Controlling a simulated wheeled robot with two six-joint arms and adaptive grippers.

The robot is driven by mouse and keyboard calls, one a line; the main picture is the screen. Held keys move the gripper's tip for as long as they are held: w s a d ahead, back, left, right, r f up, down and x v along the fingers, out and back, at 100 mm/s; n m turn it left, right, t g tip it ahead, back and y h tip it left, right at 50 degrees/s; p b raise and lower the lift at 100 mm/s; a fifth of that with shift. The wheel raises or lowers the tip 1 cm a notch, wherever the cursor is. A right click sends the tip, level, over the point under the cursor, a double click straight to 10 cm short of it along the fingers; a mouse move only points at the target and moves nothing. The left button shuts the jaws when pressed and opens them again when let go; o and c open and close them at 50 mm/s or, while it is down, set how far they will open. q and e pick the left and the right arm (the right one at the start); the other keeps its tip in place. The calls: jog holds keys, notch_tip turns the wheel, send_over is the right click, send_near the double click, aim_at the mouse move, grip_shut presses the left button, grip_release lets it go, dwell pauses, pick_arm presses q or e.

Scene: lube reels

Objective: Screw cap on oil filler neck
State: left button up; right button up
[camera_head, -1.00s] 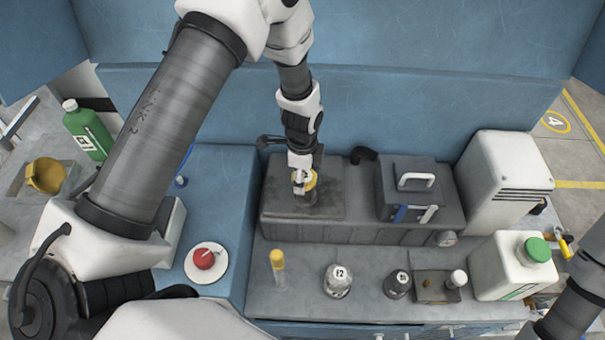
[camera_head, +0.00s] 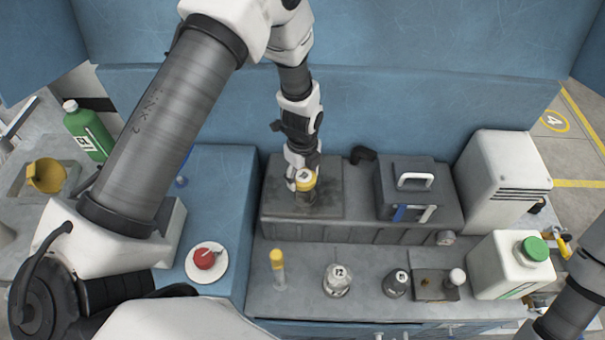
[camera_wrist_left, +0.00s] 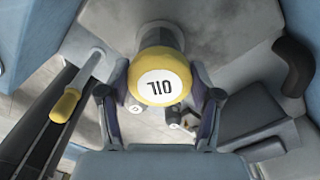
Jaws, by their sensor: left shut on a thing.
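The yellow oil cap (camera_head: 306,180) with a white top sits at the top of the dark oil filler neck (camera_head: 305,197) on the grey gearbox housing (camera_head: 328,170). In the left wrist view the cap (camera_wrist_left: 160,72) shows the word OIL, and the neck (camera_wrist_left: 160,35) shows just behind it. My left gripper (camera_head: 303,178) is shut on the cap, with a finger on either side. I cannot tell how far the cap is seated on the neck. Of my right arm only a dark link shows at the lower right; its gripper is not in view.
A dark box with a white handle (camera_head: 416,181) stands right of the neck. In front are a yellow-topped tube (camera_head: 278,268), small bottles (camera_head: 338,280) and a white jug (camera_head: 511,265). A red item on a white plate (camera_head: 204,257) lies left. A blue wall (camera_head: 420,110) rises behind.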

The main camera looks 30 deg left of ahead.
pick_arm(q)
jog(key=m, duration=0.5)
jog(key=shift+w, duration=0.1)
jog(key=m, duration=0.5)
jog(key=shift+d, duration=0.15)
jog(key=o, duration=1.2)
jog(key=shift+o, duration=0.7)
